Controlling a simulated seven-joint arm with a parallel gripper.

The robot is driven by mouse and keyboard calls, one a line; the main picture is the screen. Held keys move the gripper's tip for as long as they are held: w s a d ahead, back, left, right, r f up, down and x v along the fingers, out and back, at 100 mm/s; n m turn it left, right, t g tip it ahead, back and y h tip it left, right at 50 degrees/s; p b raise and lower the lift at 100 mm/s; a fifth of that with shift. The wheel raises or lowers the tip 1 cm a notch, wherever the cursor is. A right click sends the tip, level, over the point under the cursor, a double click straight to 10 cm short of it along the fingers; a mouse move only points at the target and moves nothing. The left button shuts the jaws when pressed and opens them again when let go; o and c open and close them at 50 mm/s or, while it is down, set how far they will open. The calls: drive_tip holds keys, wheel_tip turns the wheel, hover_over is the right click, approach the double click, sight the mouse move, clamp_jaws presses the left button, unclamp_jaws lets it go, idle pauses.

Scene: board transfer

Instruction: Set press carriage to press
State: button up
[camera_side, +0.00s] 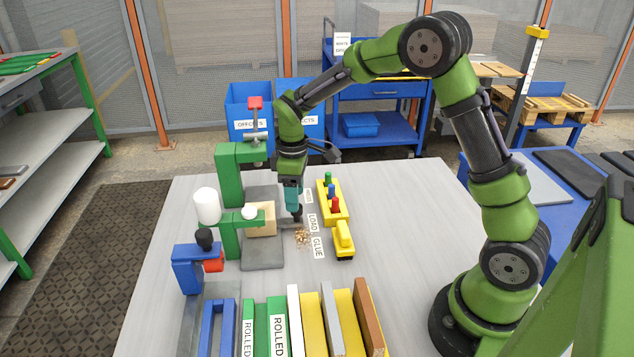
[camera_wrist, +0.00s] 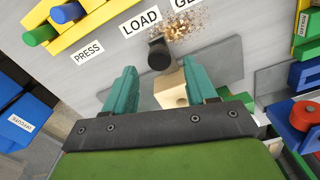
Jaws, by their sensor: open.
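The press (camera_side: 232,165) is a green frame with a red-topped screw at the back left of the table. The carriage shows as a pale wooden block (camera_side: 262,220) on a grey track, with a black knob (camera_side: 297,214) at its right side. In the wrist view, the knob (camera_wrist: 159,56) stands close to the LOAD label (camera_wrist: 140,22), with the PRESS label (camera_wrist: 88,52) to the left. My gripper (camera_side: 293,208) points down at the knob. In the wrist view, its teal fingers (camera_wrist: 160,68) are apart on either side of the knob; contact is not visible.
A yellow rack (camera_side: 325,200) with coloured pegs stands right of the labels. A white bottle (camera_side: 207,206) stands at left. Boards in racks (camera_side: 312,320) fill the front.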

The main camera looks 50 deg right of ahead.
drive_tip(key=shift+f, duration=1.35)
drive_tip(key=shift+c, duration=0.4)
clamp_jaws()
